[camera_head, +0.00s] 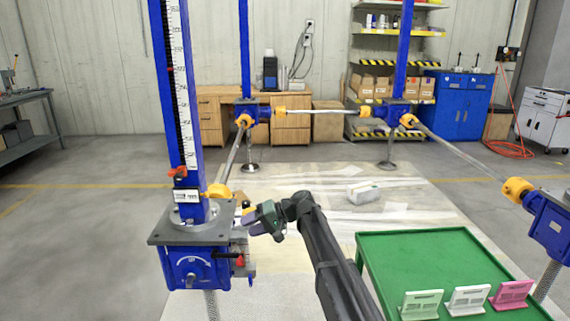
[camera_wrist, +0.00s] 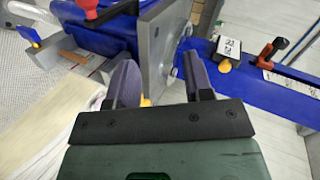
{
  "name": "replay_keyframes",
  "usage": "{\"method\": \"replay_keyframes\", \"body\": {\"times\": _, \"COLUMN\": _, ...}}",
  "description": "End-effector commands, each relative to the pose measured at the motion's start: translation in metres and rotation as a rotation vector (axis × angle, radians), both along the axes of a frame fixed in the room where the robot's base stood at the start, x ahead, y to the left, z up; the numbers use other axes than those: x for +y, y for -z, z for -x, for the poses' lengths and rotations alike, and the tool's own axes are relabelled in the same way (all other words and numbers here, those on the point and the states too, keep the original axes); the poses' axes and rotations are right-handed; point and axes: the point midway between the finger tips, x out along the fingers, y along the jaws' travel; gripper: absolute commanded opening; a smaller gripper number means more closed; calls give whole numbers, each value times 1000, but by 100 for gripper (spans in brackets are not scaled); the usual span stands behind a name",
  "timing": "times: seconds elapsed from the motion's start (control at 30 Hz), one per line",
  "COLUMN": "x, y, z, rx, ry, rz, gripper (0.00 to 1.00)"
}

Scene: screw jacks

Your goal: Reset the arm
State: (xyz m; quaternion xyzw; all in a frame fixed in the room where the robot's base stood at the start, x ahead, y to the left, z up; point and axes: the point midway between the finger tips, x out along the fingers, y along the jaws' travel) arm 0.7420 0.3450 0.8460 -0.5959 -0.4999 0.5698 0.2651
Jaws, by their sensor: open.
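My arm (camera_head: 325,250) reaches up from the bottom edge of the head view and bends left toward the front-left blue screw jack (camera_head: 195,265). My gripper (camera_head: 250,218) is beside that jack's right side, near its grey top plate (camera_head: 190,230). In the wrist view my gripper (camera_wrist: 160,75) has its two dark fingers apart, with the grey plate (camera_wrist: 163,45) showing between and beyond them. I see nothing held. Whether the fingers touch the plate I cannot tell. A red-handled part (camera_head: 239,261) sits on the jack's side below my gripper.
A blue column with a scale (camera_head: 183,100) rises from the jack. Orange couplings (camera_head: 218,191) and shafts link it to other jacks. A green table (camera_head: 430,260) at the right holds green, white and pink stands (camera_head: 468,300). A white block (camera_head: 363,193) lies on the floor sheet.

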Motion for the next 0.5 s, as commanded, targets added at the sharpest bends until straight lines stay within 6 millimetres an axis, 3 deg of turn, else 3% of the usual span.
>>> {"method": "replay_keyframes", "body": {"times": 0.03, "x": -35, "y": 21, "z": 43, "rx": -1, "ry": 22, "rz": 141, "gripper": 47}}
{"method": "replay_keyframes", "body": {"times": 0.2, "x": -159, "y": 77, "z": 137, "rx": 2, "ry": 131, "rz": 625, "gripper": 47}}
{"method": "replay_keyframes", "body": {"times": 0.3, "x": -222, "y": 92, "z": 185, "rx": 5, "ry": 198, "rz": 841, "gripper": 47}}
{"method": "replay_keyframes", "body": {"times": 0.5, "x": -318, "y": 100, "z": 270, "rx": 15, "ry": 303, "rz": 1130, "gripper": 47}}
